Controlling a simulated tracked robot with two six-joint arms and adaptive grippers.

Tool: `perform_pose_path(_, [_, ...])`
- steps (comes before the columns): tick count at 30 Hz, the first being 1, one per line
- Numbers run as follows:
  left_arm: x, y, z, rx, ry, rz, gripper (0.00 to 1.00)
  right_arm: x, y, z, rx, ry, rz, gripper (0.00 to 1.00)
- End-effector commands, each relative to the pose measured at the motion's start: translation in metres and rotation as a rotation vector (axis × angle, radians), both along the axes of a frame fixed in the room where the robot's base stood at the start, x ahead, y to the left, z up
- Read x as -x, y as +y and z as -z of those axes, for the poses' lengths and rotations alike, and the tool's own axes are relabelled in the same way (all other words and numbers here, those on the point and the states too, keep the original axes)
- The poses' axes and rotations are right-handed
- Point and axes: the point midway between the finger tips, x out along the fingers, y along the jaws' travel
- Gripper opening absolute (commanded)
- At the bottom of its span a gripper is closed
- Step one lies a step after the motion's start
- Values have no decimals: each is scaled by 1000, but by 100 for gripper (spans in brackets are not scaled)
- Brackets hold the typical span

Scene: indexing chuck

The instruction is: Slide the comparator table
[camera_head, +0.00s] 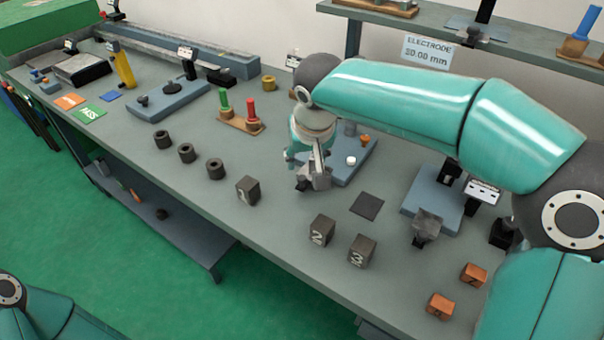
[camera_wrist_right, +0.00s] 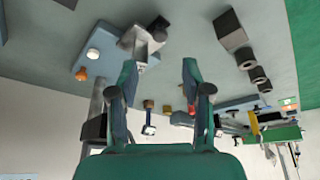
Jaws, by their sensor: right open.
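My right gripper (camera_head: 308,158) reaches down from the right arm, its fingers partly hidden by the wrist in the head view. In the right wrist view its two fingers (camera_wrist_right: 158,72) stand apart with nothing between their tips. A metal block with a dark knob (camera_wrist_right: 142,42) lies just beyond them, on or beside a blue-grey base with a white button (camera_wrist_right: 88,58). In the head view this block (camera_head: 318,178) is close under the gripper; I cannot tell if they touch. Another blue-grey base (camera_head: 418,200) carries a small display and a metal block (camera_head: 427,224). I cannot tell which is the comparator table.
Numbered dark cubes (camera_head: 321,231) stand in front, with a dark square plate (camera_head: 367,206) nearby. Black rings (camera_head: 186,152) and a wooden stand with red and green pegs (camera_head: 241,123) are to the left. Orange cubes (camera_head: 440,305) stand near the front right.

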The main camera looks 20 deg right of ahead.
Motion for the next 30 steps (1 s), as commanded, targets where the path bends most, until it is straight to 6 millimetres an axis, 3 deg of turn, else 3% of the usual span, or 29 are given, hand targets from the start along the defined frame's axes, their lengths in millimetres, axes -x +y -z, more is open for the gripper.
perform_pose_path(6, [0,0,-1,0,-1,0,40,-18,-2,45,2,5,0,49])
perform_pose_path(12, [0,0,-2,0,-1,0,40,-29,-3,71,1,3,0,49])
perform_pose_path(26, [0,0,-3,0,-1,0,40,-35,-3,83,-1,0,-2,49])
perform_pose_path(30, [0,0,-3,0,-1,0,40,-35,-3,83,-1,0,-2,29])
